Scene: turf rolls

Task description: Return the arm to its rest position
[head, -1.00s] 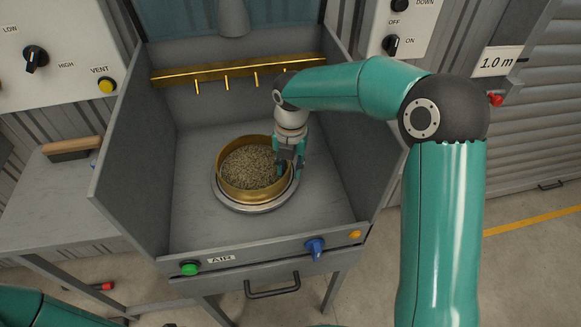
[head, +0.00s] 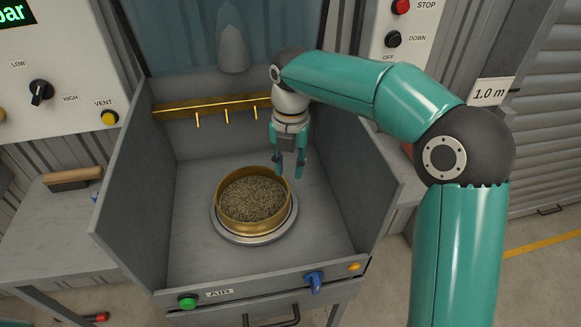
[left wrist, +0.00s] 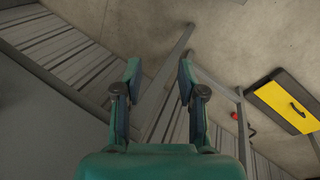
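My right arm reaches into the grey booth from the right in the head view. My right gripper (head: 289,168) points down at the back right of the brass pan. Its fingers look apart, with nothing seen between them, and it is clear of the pan. The brass pan (head: 222,216) is full of brownish grains (head: 252,198) and stands on a round silver plate (head: 256,240) on the booth floor. My left gripper (left wrist: 158,85) is open and empty in the left wrist view, over the concrete floor and a slatted surface. It is not in the head view.
The booth's side walls (head: 134,180) stand on both sides of the pan, and a brass rail (head: 215,108) with pegs crosses the back. A green button (head: 188,302) and blue valve (head: 315,283) are on the front panel. A wooden-handled brush (head: 73,178) lies on the left bench.

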